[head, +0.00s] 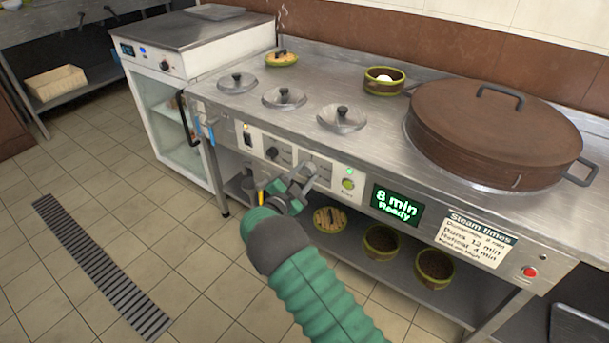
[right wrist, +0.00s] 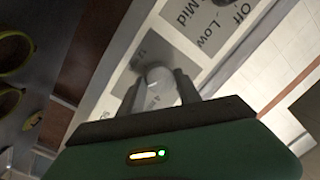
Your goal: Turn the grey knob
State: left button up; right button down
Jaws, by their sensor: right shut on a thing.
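The grey knob (right wrist: 161,92) shows between my two finger tips in the right wrist view, on a pale panel plate. My right gripper (head: 305,176) reaches the front control panel of the steel counter in the head view and is shut on the knob. It also shows in the right wrist view (right wrist: 157,82). The gripper hides the knob in the head view. Printed words "Off", "Low" and "Mid" (right wrist: 205,25) are on a plate beside it. My left gripper is not in view.
A black knob (head: 272,153) sits left of my gripper. A red button (head: 530,272) is farther right.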

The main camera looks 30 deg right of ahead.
jog(key=shift+r+n+p, duration=0.2)
jog(key=shift+n+p, duration=0.3)
jog(key=shift+p, duration=0.45)
jog(key=n+p, duration=0.4)
jog(key=shift+r, duration=0.1)
jog(key=n+p, duration=0.2)
jog(key=n, duration=0.1)
jog(key=shift+g+p, duration=0.35)
jog(key=shift+g, duration=0.05)
jog(key=shift+w+n+p, duration=0.15)
jog(key=shift+n+p, duration=0.45)
jog(key=shift+n, duration=1)
jog(key=shift+a, duration=0.1)
jog(key=c, duration=0.8)
grip_release()
jog(key=shift+c, duration=0.2)
